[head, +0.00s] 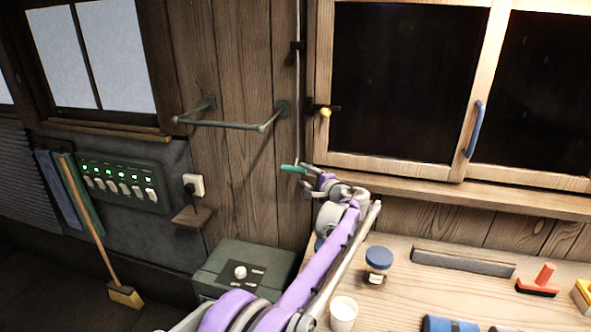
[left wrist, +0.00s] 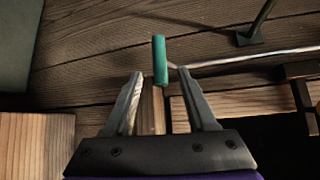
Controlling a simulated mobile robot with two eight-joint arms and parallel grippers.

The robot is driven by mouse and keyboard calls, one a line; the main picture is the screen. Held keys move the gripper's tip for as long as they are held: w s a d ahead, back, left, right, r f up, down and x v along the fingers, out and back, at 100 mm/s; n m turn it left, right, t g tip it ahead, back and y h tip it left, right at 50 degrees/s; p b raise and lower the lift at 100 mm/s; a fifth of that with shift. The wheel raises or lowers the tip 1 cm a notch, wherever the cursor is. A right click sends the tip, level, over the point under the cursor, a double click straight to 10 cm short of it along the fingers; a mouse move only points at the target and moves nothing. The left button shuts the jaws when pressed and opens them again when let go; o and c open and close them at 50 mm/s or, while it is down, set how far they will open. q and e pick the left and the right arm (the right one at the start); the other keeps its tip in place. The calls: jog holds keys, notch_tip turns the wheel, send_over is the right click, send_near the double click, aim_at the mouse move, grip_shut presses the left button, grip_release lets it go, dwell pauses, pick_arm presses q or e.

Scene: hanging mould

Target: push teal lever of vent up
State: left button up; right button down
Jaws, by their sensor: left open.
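The teal lever (head: 293,169) sticks out to the left at the lower end of a thin upright rod (head: 298,110) on the wooden wall, left of the window. In the head view it lies about level. My left gripper (head: 308,180) is just right of and slightly below it. In the left wrist view the teal lever (left wrist: 160,58) appears ahead of my open left gripper (left wrist: 160,74), its near end between the fingertips in the picture. Whether they touch I cannot tell. The rod also shows there (left wrist: 240,58). The vent itself is not clearly seen. My right gripper is out of view.
A towel rail (head: 230,124) juts from the wall at upper left of the lever. A window frame (head: 390,168) stands to the right. Below are a green-grey box (head: 225,270) and a workbench (head: 430,300) with a jar (head: 377,262) and a white cup (head: 343,312).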

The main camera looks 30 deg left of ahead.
aim_at(298, 172)
pick_arm(q)
jog(key=x, duration=0.7)
jog(key=shift+s+p, duration=0.1)
jog(key=shift+p, duration=0.3)
jog(key=shift+s, duration=0.1)
grip_shut()
jog(key=shift+d, duration=0.15)
dwell(0.7)
